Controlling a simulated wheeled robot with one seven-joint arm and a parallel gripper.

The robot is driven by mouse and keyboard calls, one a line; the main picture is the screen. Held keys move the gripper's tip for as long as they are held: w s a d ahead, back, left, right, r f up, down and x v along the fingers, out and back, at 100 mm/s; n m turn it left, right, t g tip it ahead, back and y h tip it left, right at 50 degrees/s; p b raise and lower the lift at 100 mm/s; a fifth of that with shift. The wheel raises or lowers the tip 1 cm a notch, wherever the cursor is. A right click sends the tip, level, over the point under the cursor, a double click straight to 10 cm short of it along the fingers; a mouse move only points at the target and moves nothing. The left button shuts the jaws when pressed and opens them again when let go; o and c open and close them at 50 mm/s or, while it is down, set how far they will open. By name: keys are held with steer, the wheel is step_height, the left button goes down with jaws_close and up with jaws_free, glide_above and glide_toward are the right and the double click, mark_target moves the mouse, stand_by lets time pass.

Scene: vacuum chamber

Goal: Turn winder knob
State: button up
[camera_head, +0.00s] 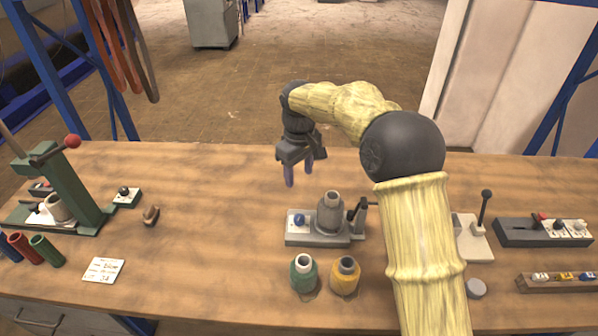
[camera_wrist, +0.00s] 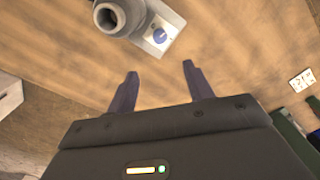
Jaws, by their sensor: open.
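The winder knob (camera_head: 299,220) is a small blue knob on the left end of the grey winder base (camera_head: 318,241). A grey cone-shaped spool (camera_head: 330,213) stands on the base to the right of the knob. The knob (camera_wrist: 159,36) also shows in the wrist view, at the top, beside the spool (camera_wrist: 115,17). My gripper (camera_head: 300,174) is open and empty above the table, behind the winder in the head view. Its two fingers (camera_wrist: 158,85) are spread apart in the wrist view, and the knob lies beyond them, untouched.
A green spool (camera_head: 303,273) and a yellow spool (camera_head: 345,274) stand in front of the winder. A green press (camera_head: 68,190) with a red-knobbed lever is at left. A lever unit (camera_head: 473,235) and a switch box (camera_head: 543,232) are at right. The table left of the winder is largely clear.

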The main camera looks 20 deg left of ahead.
steer(key=s+d+m+t, duration=0.1)
steer(key=s+d+m, duration=0.2)
steer(key=d, duration=0.7)
steer(key=s+d+m, duration=0.3)
steer(key=d, duration=0.8)
steer(key=s+d+f+m+t, duration=0.1)
steer(key=s+d+m, duration=0.5)
steer(key=s+d, duration=0.6)
steer(key=shift+s+d+f+t, duration=0.2)
steer(key=shift+s+f+t, duration=0.1)
steer(key=shift+s+f, duration=0.65)
